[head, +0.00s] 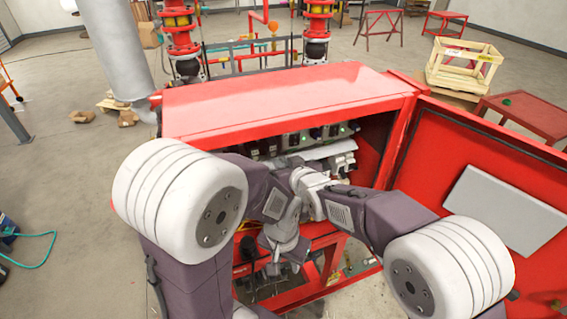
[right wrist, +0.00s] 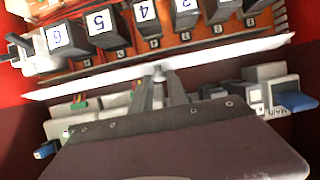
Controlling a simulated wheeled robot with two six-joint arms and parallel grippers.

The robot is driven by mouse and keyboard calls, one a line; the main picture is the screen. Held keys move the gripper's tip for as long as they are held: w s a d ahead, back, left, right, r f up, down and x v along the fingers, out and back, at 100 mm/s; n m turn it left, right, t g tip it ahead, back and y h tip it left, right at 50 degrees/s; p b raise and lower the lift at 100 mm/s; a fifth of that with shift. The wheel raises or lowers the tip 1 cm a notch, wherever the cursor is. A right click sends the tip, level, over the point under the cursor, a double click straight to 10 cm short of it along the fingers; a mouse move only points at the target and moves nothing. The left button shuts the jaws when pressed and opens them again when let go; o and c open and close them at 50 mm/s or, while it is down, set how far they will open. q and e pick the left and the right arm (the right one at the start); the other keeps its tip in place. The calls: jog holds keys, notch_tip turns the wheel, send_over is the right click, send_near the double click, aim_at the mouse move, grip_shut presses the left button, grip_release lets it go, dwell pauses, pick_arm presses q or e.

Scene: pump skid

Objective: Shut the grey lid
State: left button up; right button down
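The grey lid (right wrist: 225,58) is a thin pale panel inside the open red cabinet. In the right wrist view it is seen nearly edge-on, standing out between the numbered switches (right wrist: 107,27) and a lower row of devices. In the head view it is a pale strip (head: 322,151), partly hidden by my arm. My right gripper (right wrist: 159,74) has its fingers together, tips touching or overlapping the lid's middle; I cannot tell whether they pinch it. My left gripper (head: 285,250) hangs lower, in front of the cabinet's lower part; its fingers are too unclear to judge.
The red cabinet (head: 260,100) has its door (head: 430,140) swung open to the right. A white MAIN switch with a blue handle (right wrist: 296,101) sits close at the gripper's right. The cabinet walls bound the space on both sides. A wooden crate (head: 462,68) and red table stand behind right.

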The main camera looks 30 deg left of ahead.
notch_tip(320, 180, down, 7)
jog(key=t+y+b, duration=0.8)
jog(key=y+b, duration=0.2)
jog(key=b, duration=3.3)
jog(key=shift+w+a+t+b, duration=0.4)
jog(key=shift+a, duration=0.05)
jog(key=shift+y, duration=0.3)
jog(key=c, duration=1.3)
grip_release()
jog(key=shift+r, duration=0.1)
jog(key=shift+c, duration=0.2)
